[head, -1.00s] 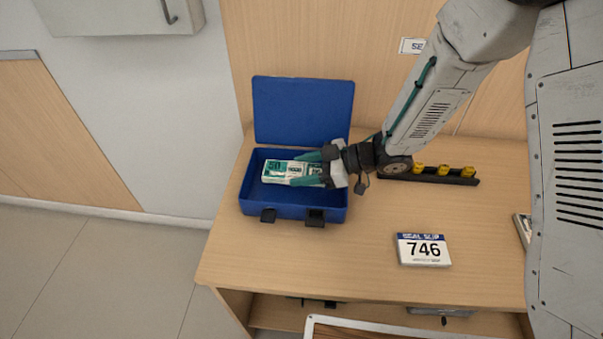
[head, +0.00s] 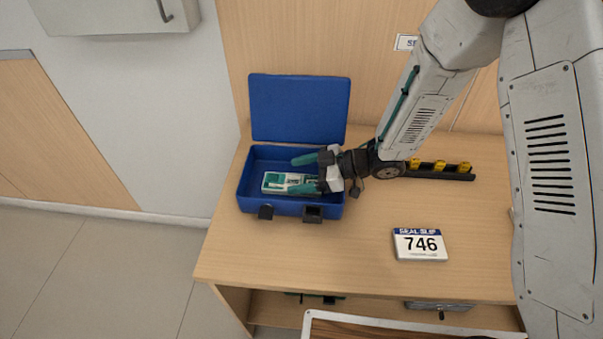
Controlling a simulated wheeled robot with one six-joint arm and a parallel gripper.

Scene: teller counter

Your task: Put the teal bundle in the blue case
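The blue case (head: 247,198) stands open at the left of the counter, its lid (head: 299,108) raised at the back. The teal bundle (head: 279,182), white and teal banknotes, lies inside the case toward the front. My gripper (head: 298,174) reaches into the case from the right. Its teal fingers are spread apart, one behind the bundle and one over its right front part. The gripper's body hides the right end of the bundle. I cannot tell whether a finger still touches it.
A white card reading 746 (head: 419,244) lies on the counter (head: 330,255) right of the case. A black rack with yellow pieces (head: 439,168) stands behind it. My arm spans the right side. The front left counter is clear.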

